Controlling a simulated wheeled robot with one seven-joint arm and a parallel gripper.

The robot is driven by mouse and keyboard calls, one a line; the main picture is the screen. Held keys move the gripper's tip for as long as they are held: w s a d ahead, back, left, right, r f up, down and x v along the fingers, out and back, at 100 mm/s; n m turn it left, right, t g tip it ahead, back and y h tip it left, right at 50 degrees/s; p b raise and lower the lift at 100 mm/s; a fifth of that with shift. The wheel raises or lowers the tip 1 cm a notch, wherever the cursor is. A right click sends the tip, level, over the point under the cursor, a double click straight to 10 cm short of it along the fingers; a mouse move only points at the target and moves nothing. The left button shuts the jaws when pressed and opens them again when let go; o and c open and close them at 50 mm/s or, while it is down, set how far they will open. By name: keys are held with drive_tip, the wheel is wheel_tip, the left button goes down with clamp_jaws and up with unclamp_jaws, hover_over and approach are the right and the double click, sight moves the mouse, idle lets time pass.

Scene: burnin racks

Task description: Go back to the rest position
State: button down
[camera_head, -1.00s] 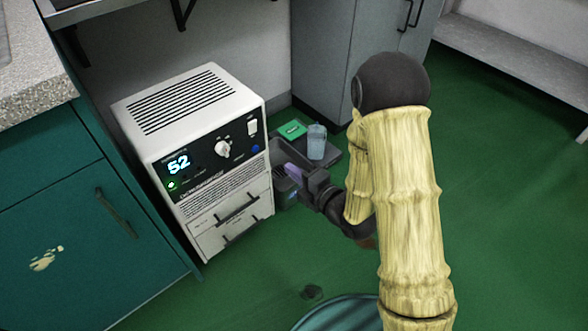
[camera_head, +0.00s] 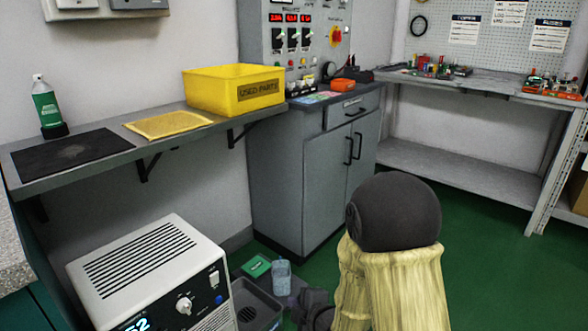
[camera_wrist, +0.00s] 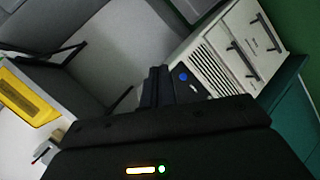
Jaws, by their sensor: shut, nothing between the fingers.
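My gripper (camera_wrist: 158,86) shows in the wrist view with its two dark fingers together and nothing between them. In the head view my arm rises at the lower right, and only a dark part of the wrist shows near the bottom edge. The fingertips cannot be made out there. The wrist view is tilted, with the white oven-like unit (camera_wrist: 226,52) to the right of the fingers and apart from them. In the head view this unit (camera_head: 150,262) stands at the lower left, its display partly cut off.
A grey bin (camera_head: 258,302), a green box (camera_head: 257,266) and a light blue container (camera_head: 281,274) stand beside the unit. A wall shelf (camera_head: 105,140) holds a yellow bin (camera_head: 225,92). A grey cabinet (camera_head: 318,185) stands behind. Green floor (camera_head: 470,225) is open at right.

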drive_tip(key=s+d+r+m+g+h+p, duration=0.3)
drive_tip(key=s+d+r+m+h+p, duration=0.15)
drive_tip(key=d+r+m, duration=0.4)
drive_tip(key=s+d+r+m+g+h+p, duration=0.2)
drive_tip(key=s+d+r+m+g+p, duration=0.3)
drive_tip(key=s+m, duration=0.55)
wheel_tip(320, 180, up, 38)
drive_tip(key=d+p, duration=0.1)
drive_tip(key=p, duration=3.5)
drive_tip(key=shift+w+d+m+t+p, duration=0.2)
drive_tip(key=shift+w+m+t+p, duration=0.1)
drive_tip(key=shift+m, duration=0.1)
